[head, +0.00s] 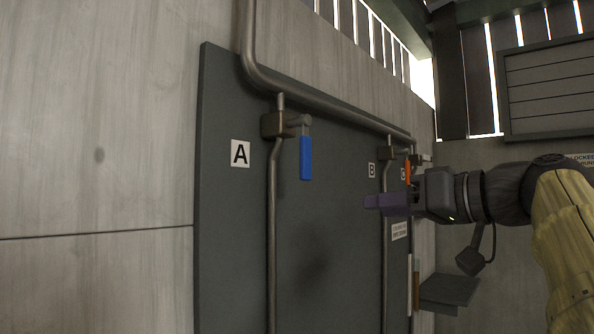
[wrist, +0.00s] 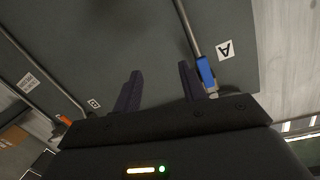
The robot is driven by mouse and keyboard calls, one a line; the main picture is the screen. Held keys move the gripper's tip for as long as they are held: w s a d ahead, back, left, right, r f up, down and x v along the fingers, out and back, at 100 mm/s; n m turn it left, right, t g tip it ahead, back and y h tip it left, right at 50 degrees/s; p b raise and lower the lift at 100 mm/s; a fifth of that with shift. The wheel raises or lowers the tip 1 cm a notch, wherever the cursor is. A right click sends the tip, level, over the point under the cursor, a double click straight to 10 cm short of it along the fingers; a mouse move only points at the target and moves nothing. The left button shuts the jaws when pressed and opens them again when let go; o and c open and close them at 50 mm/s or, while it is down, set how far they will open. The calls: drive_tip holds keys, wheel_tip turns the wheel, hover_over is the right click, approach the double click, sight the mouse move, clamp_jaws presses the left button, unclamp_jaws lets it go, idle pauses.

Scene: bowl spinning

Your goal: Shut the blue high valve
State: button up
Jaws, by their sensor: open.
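The blue valve handle (head: 306,158) hangs straight down from its grey valve body (head: 285,125) on the pipe beside label A. The blue handle also shows in the wrist view (wrist: 206,73), just beyond the right finger. My gripper (head: 372,201) is to the right of the blue handle and a little lower in the head view, apart from it. In the wrist view my gripper's two dark purple fingers (wrist: 160,88) are spread with nothing between them. The head view shows the fingers side-on, so the gap between them is hidden there.
An orange valve handle (head: 408,171) is behind my gripper, near labels B (head: 371,170) and C. A thick pipe (head: 330,103) runs along the top of the dark panel (head: 232,245). A small shelf (head: 447,290) is at the lower right. The space around the blue handle looks clear.

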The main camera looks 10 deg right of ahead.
sight(308, 154)
drive_tip(key=s+a+r+n+y, duration=0.2)
drive_tip(key=s+r+n, duration=0.2)
drive_tip(key=r, duration=0.4)
drive_tip(key=shift+s+a+r+p, duration=0.2)
drive_tip(key=shift+s+p, duration=0.2)
drive_tip(key=shift+s, duration=0.4)
drive_tip(key=shift+d, duration=0.1)
drive_tip(key=p+x, duration=0.3)
drive_tip(key=x, duration=0.5)
drive_tip(key=p+x, duration=0.3)
drive_tip(key=x, duration=0.5)
drive_tip(key=shift+w+r, duration=0.2)
drive_tip(key=shift+r, duration=0.05)
drive_tip(key=shift+w+a+f+p, duration=0.15)
drive_tip(key=shift+w+a+p, duration=0.15)
drive_tip(key=shift+w+a, duration=0.15)
clamp_jaws()
